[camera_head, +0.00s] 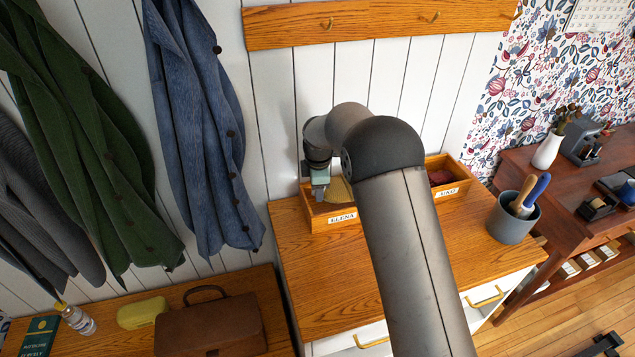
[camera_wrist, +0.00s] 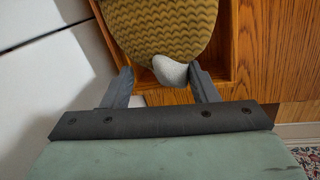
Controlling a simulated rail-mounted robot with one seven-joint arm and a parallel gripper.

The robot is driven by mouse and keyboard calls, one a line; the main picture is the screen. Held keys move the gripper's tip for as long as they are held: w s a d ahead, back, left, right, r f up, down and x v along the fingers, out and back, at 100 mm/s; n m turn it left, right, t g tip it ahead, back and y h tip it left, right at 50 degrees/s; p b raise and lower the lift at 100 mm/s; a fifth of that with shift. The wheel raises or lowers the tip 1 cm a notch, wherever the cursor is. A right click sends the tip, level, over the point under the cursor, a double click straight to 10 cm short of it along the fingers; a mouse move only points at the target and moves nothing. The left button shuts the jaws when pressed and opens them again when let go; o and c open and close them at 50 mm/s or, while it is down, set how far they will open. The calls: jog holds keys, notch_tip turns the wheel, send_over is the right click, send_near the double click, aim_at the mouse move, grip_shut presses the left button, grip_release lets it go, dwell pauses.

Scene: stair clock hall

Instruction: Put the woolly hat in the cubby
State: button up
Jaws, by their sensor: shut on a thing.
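The woolly hat (camera_wrist: 165,28) is mustard-yellow with dark zigzag bands and a pale grey pompom. My gripper (camera_wrist: 160,72) is shut on it at the pompom end, between the two fingers. In the head view my gripper (camera_head: 320,187) points down at the wooden cubby (camera_head: 317,221) labelled ELENA, and a small part of the hat (camera_head: 340,190) shows beside it. The wrist view shows cubby wood (camera_wrist: 220,62) around the hat. My arm hides much of this. I cannot tell whether the hat touches the cubby floor.
A second cubby (camera_head: 462,187) to the right, its label partly readable, holds something dark red. A grey pot (camera_head: 512,222) with tools stands at the right of the wooden cabinet top (camera_head: 310,290). Coats hang at the left, above a bench with a brown bag (camera_head: 210,325) and yellow case (camera_head: 143,312).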

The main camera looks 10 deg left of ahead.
jog(key=shift+f+b, duration=1.8)
jog(key=shift+f, duration=1.1)
jog(key=o, duration=1.1)
jog(key=shift+o, duration=0.2)
jog(key=shift+r, duration=0.1)
jog(key=shift+r+p, duration=2.8)
jog(key=shift+r, duration=2.65)
